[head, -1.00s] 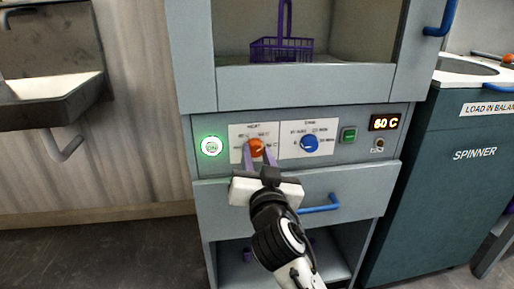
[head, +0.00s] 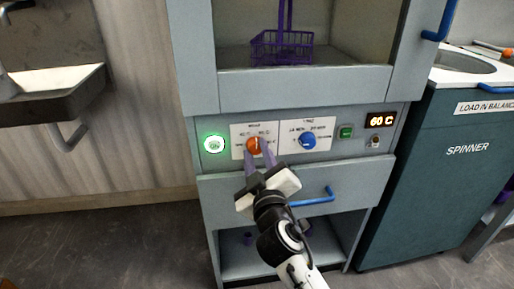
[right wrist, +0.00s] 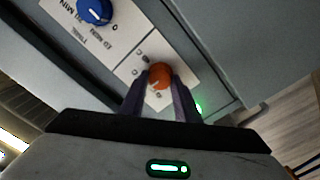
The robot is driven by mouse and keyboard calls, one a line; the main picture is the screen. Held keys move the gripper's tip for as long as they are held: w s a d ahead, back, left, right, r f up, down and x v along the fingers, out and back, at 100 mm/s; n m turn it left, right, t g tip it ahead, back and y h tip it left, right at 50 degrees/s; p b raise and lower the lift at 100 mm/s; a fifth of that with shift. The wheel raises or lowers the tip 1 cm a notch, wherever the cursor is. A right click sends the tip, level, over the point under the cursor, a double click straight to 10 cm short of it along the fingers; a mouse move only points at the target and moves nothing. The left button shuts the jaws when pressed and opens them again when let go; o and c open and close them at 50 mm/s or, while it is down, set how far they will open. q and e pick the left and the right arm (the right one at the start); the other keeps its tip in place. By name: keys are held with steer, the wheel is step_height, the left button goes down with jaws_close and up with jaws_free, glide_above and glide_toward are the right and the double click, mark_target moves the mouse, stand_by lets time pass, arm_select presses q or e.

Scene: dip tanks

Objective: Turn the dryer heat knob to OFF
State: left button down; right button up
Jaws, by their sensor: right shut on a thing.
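The orange heat knob (head: 254,146) sits on a white label plate on the dryer's front panel. It also shows in the right wrist view (right wrist: 160,75). My right gripper (head: 258,149) is shut on this knob, with one purple-grey finger on each side of it. In the right wrist view the fingers (right wrist: 160,88) reach the knob's edges. The small heat markings are too blurred to read surely, so I cannot tell which setting the knob points to. The display (head: 381,120) reads 60 C. My left gripper is not in view.
A blue timer knob (head: 307,141) sits just right of the heat knob, with a green button (head: 346,132) beyond it. A lit green ON button (head: 214,144) is at the left. A blue drawer handle (head: 313,197) sticks out below. A purple basket (head: 282,47) stands above.

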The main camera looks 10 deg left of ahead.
steer(key=n+p, duration=0.1)
steer(key=n, duration=0.2)
steer(key=n+p, duration=0.2)
steer(key=n, duration=0.2)
steer(key=shift+n, duration=0.4)
steer(key=n+p, duration=0.2)
steer(key=shift+n+y, duration=0.3)
steer(key=shift+n, duration=0.1)
steer(key=shift+n+p, duration=0.4)
steer(key=shift+n, duration=0.5)
steer(key=n+p, duration=0.2)
steer(key=n, duration=0.2)
steer(key=shift+g, duration=0.3)
steer(key=shift+d+n+p, duration=0.1)
steer(key=shift+n+p, duration=0.55)
steer(key=shift+n, duration=0.45)
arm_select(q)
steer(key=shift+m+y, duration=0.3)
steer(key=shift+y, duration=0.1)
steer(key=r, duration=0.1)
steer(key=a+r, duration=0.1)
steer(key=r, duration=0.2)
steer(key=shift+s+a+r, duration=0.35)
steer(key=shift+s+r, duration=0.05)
arm_select(e)
steer(key=shift+f+n, duration=0.1)
steer(key=shift+n, duration=0.4)
